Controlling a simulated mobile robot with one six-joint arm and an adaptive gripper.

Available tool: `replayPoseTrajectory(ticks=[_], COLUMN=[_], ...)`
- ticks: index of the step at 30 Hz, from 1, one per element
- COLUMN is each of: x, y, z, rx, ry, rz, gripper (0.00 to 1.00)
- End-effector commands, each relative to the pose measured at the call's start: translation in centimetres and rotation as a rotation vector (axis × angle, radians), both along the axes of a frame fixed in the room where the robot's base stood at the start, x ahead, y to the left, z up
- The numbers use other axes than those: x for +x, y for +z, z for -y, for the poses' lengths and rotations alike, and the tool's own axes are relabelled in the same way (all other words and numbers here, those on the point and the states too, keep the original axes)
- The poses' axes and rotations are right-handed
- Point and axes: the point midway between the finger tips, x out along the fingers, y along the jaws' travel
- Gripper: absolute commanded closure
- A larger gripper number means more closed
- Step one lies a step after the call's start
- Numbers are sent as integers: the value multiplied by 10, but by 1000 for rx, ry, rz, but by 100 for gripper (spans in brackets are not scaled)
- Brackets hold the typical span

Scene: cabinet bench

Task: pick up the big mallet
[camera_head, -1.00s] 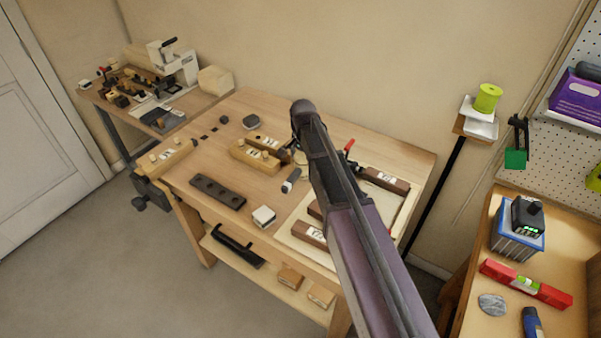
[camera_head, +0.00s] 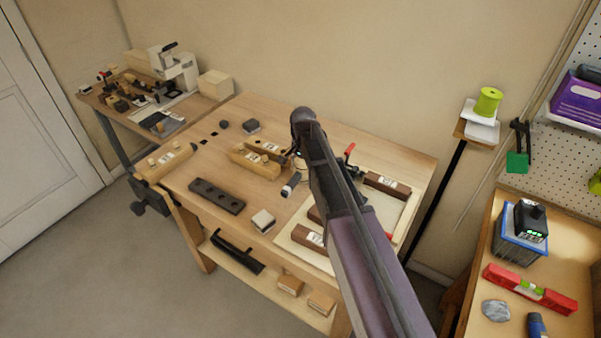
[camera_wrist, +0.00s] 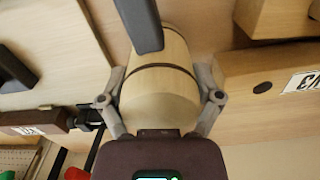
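The big mallet shows in the wrist view as a pale wooden barrel head (camera_wrist: 158,95) with dark bands. A dark bar, seemingly its handle (camera_wrist: 141,22), runs out of the top of that picture. My gripper (camera_wrist: 161,84) has one finger along each side of the head, and both appear to touch it. In the head view my arm hides most of the mallet. A short dark piece with a pale end (camera_head: 291,186), perhaps its handle, shows just left of my gripper (camera_head: 300,160). I cannot tell whether the head rests on the bench.
Wooden planes (camera_head: 256,160) lie close left of my gripper on the workbench (camera_head: 180,185). A dark block with holes (camera_head: 217,196) and a small pale-topped block (camera_head: 263,221) lie nearer the front. A pale tray (camera_head: 287,240) with brown-handled tools is at right.

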Motion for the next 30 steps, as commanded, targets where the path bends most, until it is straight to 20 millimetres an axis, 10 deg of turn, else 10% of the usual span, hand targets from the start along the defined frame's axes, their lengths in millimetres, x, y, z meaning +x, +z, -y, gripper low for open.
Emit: replayPoseTrajectory(ticks=[4,30], x=[0,0], y=[0,35], z=[0,1], rx=[0,0], ry=[0,-1], rz=[0,0], gripper=[76,77])
